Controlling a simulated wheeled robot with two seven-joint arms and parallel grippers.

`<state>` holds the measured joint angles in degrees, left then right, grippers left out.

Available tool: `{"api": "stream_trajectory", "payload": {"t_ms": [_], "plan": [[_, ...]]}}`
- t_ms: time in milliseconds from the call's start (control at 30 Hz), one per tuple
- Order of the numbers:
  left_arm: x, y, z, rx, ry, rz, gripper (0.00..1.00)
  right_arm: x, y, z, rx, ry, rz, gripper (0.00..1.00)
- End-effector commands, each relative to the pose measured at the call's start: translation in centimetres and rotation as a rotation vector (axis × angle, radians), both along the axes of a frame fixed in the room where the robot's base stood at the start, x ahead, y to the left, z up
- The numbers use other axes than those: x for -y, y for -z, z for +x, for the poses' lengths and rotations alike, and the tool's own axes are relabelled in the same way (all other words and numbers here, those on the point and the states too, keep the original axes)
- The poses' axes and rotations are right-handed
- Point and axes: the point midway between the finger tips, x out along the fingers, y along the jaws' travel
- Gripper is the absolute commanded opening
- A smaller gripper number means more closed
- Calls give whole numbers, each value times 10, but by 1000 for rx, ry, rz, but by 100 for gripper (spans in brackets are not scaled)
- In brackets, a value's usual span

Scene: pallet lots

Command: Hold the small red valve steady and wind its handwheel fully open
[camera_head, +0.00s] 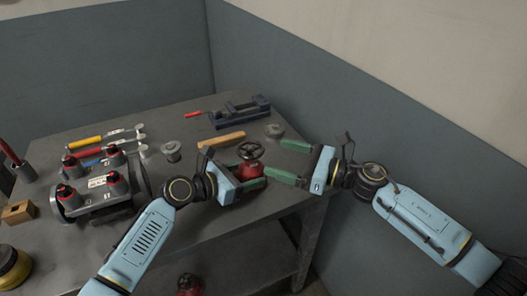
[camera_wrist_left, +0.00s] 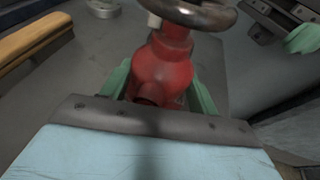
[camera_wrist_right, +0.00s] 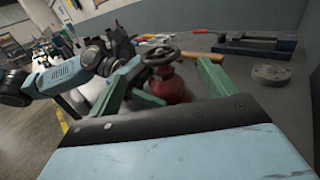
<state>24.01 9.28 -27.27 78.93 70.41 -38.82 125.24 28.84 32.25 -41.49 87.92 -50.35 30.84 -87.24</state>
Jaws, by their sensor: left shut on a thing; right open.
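The small red valve (camera_head: 247,169) stands upright near the front right of the grey table, with its dark round handwheel (camera_head: 251,149) on top. My left gripper (camera_head: 246,183) is shut on the valve's red body; in the left wrist view its green fingers lie on both sides of the body (camera_wrist_left: 164,70). My right gripper (camera_head: 284,161) is open and empty, to the right of the valve. In the right wrist view the handwheel (camera_wrist_right: 160,57) shows beyond and between its green fingers, apart from them.
A wooden-handled tool (camera_head: 221,140) lies behind the valve. A dark blue vise (camera_head: 240,112) stands at the back, with a grey disc (camera_head: 274,131) beside it. Several hand tools and a grey fixture (camera_head: 97,195) fill the left side. Another red valve (camera_head: 188,284) is on the lower shelf.

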Motion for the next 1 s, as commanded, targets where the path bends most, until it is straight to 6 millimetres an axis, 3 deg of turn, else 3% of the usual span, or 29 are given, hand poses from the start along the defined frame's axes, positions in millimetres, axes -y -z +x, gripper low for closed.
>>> {"api": "stream_trajectory", "payload": {"t_ms": [233,633,667,833,1000], "plan": [[1,1,-1,-3,3,-1,47,26,0,-13,-1,-1,0,84],[1,1,-1,-3,3,-1,47,28,-1,-14,0,-1,1,84],[1,1,-1,-3,3,-1,61,28,-1,-14,0,-1,1,84],[1,1,-1,-2,3,0,84,28,0,-14,0,-1,1,84],[0,0,0,-2,1,0,85,28,0,-14,0,-1,1,84]]}}
